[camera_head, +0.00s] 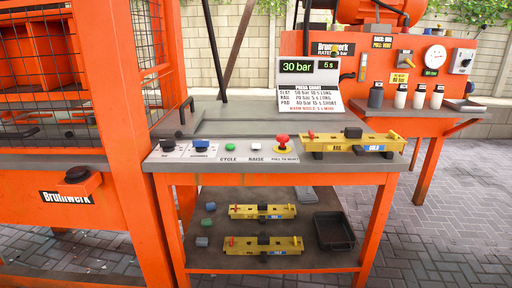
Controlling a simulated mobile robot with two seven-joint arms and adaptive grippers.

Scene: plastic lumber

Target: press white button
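The white button (256,147) is a small round cap on the light control panel (213,156) at the front of the orange-framed bench. The word RAISE is printed just below it. A green button (229,147) labelled CYCLE is to its left. A red mushroom knob (282,141) on a yellow base is to its right. Nothing covers the white button, and nothing touches it. It is too small to tell whether it is pressed in. Neither of my grippers shows in the head view.
A display (309,66) reading 30 bar and 5 s stands behind the panel. A yellow bar (352,142) lies right of the knob. Black and blue switches (200,147) sit at the panel's left. An orange mesh-sided frame (110,100) rises left. The lower shelf holds a black tray (334,231).

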